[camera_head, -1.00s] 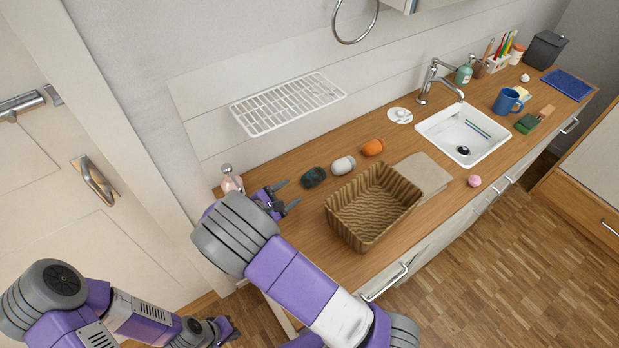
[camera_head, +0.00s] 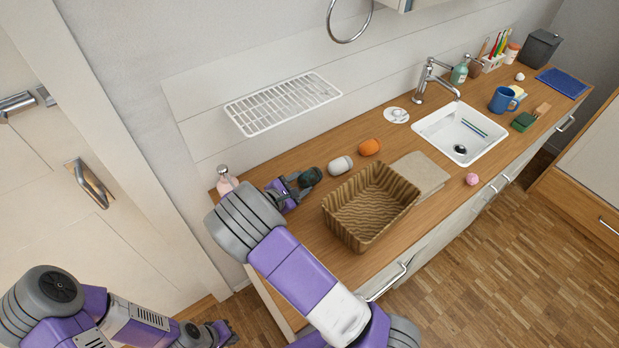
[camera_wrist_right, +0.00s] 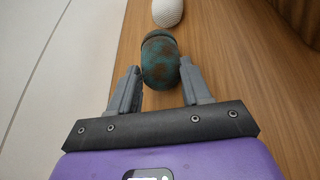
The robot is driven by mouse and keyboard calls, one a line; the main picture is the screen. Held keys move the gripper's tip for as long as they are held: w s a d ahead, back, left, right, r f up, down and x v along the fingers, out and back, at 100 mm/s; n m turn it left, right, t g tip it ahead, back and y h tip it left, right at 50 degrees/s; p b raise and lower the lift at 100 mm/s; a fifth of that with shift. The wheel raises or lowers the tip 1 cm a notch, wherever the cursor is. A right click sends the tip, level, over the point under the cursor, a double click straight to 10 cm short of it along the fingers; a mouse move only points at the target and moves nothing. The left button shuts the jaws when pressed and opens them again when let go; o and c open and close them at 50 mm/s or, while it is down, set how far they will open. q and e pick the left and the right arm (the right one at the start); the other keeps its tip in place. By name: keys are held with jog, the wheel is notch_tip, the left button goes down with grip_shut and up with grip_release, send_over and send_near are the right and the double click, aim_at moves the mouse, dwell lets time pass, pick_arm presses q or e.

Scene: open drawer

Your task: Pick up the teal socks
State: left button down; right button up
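The teal socks (camera_head: 311,177) are a dark teal rolled bundle on the wooden countertop, left of the white rolled bundle (camera_head: 340,165). In the right wrist view the socks (camera_wrist_right: 160,58) show brownish patches. My right gripper (camera_head: 299,184) is low over the counter with its fingers apart. In the wrist view its fingertips (camera_wrist_right: 160,70) lie on either side of the socks' near end, with a gap visible at least on the left. My left gripper (camera_head: 225,333) is low at the bottom left, away from the counter, too small to read its fingers.
A brown woven basket (camera_head: 345,237) stands just right of my right gripper. An orange rolled bundle (camera_head: 369,147) and a folded beige cloth (camera_head: 420,172) lie beyond. A soap dispenser (camera_head: 227,182) stands at the counter's left end. A wire rack (camera_head: 283,103) hangs above.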

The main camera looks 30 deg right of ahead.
jog(key=shift+c, duration=1.3)
jog(key=shift+r, duration=0.15)
